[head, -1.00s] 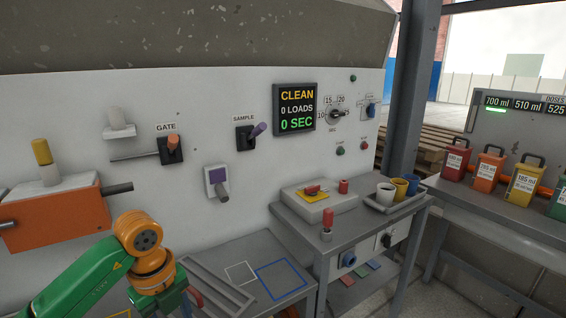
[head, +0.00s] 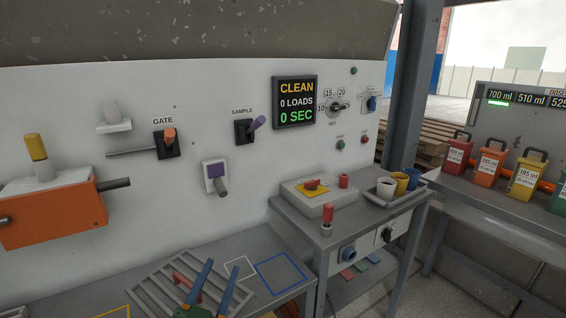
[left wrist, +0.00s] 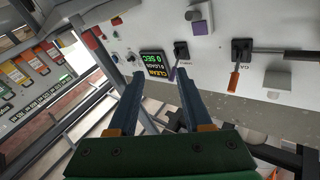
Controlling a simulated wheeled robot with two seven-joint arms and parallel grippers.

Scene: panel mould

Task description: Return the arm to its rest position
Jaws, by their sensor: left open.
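My left gripper (head: 222,266) shows at the bottom of the head view, with two blue fingers pointing up and spread apart over a grey slatted rack (head: 150,292). In the left wrist view the fingers of my left gripper (left wrist: 160,74) are apart with nothing between them. Beyond them the panel shows with its display (left wrist: 153,63) and levers. Most of my left arm is out of the head view. My right gripper is not in view.
The panel wall carries the GATE lever (head: 168,140), the SAMPLE lever (head: 250,128) and an orange box (head: 50,215). A grey side table (head: 300,232) holds a tray of cups (head: 377,198). Coloured canisters (head: 488,165) stand at the right. The blue-outlined square (head: 280,274) is empty.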

